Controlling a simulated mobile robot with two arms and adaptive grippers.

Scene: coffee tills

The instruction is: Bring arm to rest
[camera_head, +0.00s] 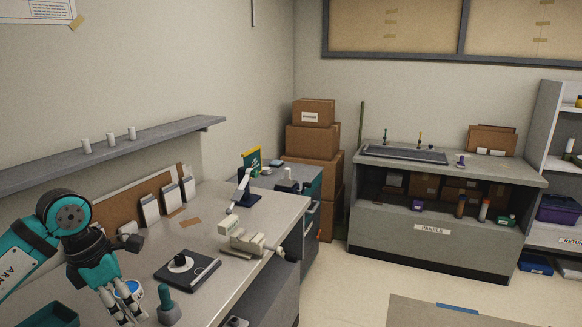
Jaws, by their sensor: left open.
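My left arm comes in from the left edge, teal and dark grey. My left gripper (124,318) points down over the near left part of the grey workbench (210,243), with its fingers apart. A white and blue round container (134,289) is right beside the fingers, partly hidden by them. I cannot tell whether they touch it. My right gripper is not in view.
Close to the gripper stand a teal-topped grey object (168,305) and a black square plate (188,270) with a round knob. A beige vise (250,242) sits at the bench edge. A wall shelf (110,150) runs above. Open floor (350,275) lies right of the bench.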

